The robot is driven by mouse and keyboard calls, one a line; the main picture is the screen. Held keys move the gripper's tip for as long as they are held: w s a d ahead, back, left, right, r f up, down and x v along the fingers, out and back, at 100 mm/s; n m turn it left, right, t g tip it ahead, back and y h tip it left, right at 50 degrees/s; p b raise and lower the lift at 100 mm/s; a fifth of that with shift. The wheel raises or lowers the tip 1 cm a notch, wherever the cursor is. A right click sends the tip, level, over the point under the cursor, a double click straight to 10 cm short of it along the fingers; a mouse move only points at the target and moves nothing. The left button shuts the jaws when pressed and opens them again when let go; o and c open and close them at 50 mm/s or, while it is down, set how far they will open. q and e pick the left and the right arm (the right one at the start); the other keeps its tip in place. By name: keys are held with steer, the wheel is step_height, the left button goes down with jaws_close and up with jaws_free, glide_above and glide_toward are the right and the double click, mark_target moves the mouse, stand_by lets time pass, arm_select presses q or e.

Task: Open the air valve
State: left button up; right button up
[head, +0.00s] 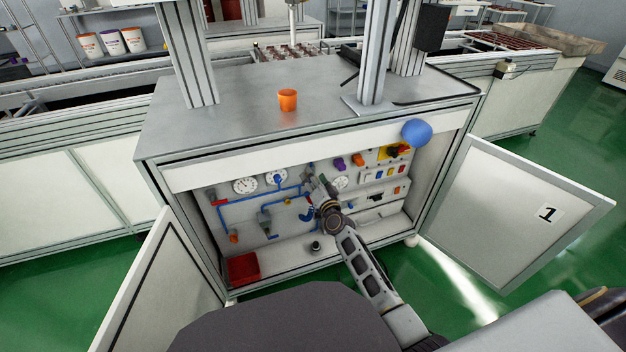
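The open cabinet shows a white panel with blue air pipes (236,203), round gauges (245,185) and small fittings. A fitting with red and blue parts (306,214) sits on the piping just left of my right gripper; I cannot tell for sure that it is the air valve or how its handle is set. My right arm reaches in from the lower right. My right gripper (317,182) is at the middle of the panel, close to the pipes. Its fingers are small and partly merge with the fittings, so their opening and any contact are unclear. My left gripper is out of view.
The left door (165,285) and right door (525,213) stand open. A red bin (243,268) and a small black item (315,247) are on the cabinet floor.

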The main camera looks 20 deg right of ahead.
steer(key=m, duration=0.2)
steer(key=d+m, duration=0.1)
steer(key=m, duration=0.2)
steer(key=shift+r, duration=0.15)
steer(key=m, duration=0.3)
steer(key=shift+d, duration=0.4)
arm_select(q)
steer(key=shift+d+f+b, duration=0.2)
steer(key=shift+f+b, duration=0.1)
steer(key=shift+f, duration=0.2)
arm_select(e)
steer(key=shift+d+m, duration=0.1)
steer(key=shift+m, duration=0.6)
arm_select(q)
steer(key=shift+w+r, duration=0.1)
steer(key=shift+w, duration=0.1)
arm_select(e)
steer(key=o, duration=1)
